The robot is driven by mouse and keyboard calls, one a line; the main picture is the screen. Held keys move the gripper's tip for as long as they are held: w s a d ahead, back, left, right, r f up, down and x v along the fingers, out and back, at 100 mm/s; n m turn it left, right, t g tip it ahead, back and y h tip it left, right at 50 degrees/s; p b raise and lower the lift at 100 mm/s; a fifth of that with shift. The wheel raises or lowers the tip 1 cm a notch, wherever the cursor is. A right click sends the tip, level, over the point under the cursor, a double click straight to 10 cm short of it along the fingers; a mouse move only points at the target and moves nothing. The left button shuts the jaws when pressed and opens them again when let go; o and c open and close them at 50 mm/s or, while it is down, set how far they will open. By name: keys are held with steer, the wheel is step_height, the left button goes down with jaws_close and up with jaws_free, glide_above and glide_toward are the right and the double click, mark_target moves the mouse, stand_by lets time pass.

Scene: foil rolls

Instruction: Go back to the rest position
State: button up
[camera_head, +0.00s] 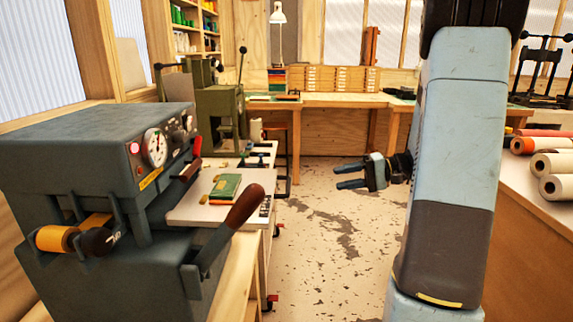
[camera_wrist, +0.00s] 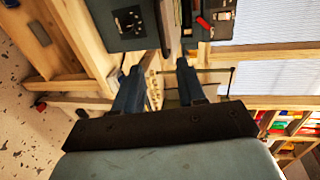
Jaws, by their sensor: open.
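My gripper (camera_head: 351,176) is in the middle of the head view, behind my large upright arm link. Its two fingers point left and stand apart with nothing between them. It hangs in free air over the worn floor, to the right of the foil machine and its white table. In the wrist view my gripper (camera_wrist: 158,85) shows its two dark fingers spread, with no object held. A grey foil machine (camera_head: 75,150) with a dial and a red light stands at the left. An orange foil roll (camera_head: 58,238) is on its front side.
A green book (camera_head: 225,188) lies on the white table (camera_head: 188,210) beside the machine's brown-handled lever (camera_head: 243,207). Several rolls (camera_head: 553,163) lie on the right bench. A wooden bench (camera_head: 330,99) runs along the back. The floor (camera_head: 320,240) between is clear.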

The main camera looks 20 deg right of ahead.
steer(key=s+a+r+n+g+h, duration=0.2)
steer(key=s+a+h, duration=0.35)
steer(key=s, duration=0.25)
steer(key=s+a+r+n+g+h, duration=0.1)
steer(key=s+a+r+g+h, duration=0.2)
steer(key=s+a, duration=0.45)
steer(key=s+d+r+t+h, duration=0.1)
steer(key=s+r+t+h, duration=0.3)
steer(key=s+t+h, duration=0.1)
steer(key=shift+s+d+n+t+h, duration=0.3)
steer(key=shift+s+t+h, duration=0.1)
steer(key=shift+s+h, duration=0.2)
steer(key=shift+w+a, duration=0.1)
steer(key=shift+a, duration=0.05)
